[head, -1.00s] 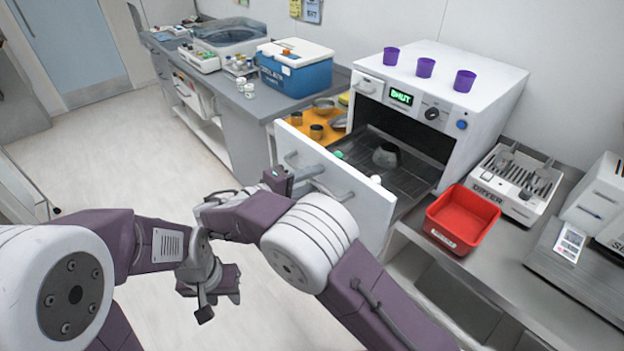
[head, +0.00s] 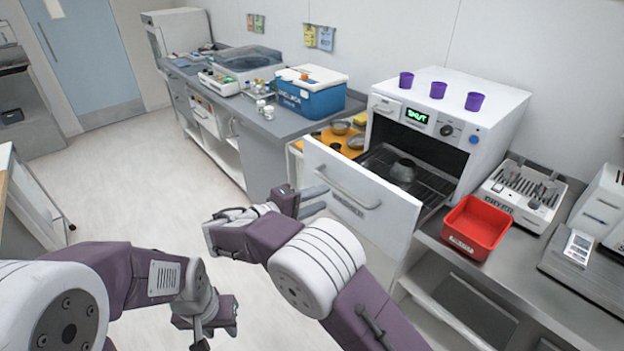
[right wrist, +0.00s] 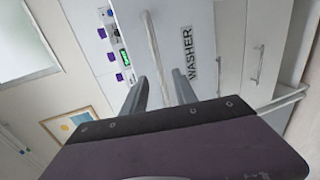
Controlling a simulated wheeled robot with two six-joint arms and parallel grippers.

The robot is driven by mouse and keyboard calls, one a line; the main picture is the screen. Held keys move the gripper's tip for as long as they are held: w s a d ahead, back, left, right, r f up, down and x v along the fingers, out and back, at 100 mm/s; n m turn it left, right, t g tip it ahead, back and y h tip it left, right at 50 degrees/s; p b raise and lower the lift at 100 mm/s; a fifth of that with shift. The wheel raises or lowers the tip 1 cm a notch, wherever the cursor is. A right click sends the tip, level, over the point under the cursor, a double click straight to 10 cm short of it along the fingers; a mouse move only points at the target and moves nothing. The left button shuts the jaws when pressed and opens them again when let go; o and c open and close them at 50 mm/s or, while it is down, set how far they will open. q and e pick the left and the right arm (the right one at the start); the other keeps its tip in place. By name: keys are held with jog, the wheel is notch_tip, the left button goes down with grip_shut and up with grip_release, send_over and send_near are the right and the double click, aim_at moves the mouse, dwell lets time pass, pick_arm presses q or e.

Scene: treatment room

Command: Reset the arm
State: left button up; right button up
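My right gripper (head: 308,200) is in front of the white washer door (head: 390,205), left of its bar handle (head: 345,188) and apart from it.
Purple cups (head: 438,90) stand on the washer. A red bin (head: 475,228) and a dryer rack (head: 522,190) are on the right counter. A blue cooler box (head: 308,95) stands on the back counter.

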jog(key=s+d+f+m+g+y+p, duration=0.1)
jog(key=s+d+f+m+g+y, duration=0.1)
jog(key=s+d+f+g+y, duration=0.65)
jog(key=s+d+f+m+y, duration=0.2)
jog(key=s, duration=0.5)
jog(key=s+d+f+m+y+p, duration=0.1)
jog(key=s+d+f+m+y, duration=0.1)
jog(key=s, duration=0.5)
jog(key=shift+s+f+m, duration=0.25)
jog(key=shift+f+m, duration=0.4)
jog(key=shift+m, duration=0.15)
jog(key=shift+s, duration=0.1)
jog(key=shift+d, duration=0.1)
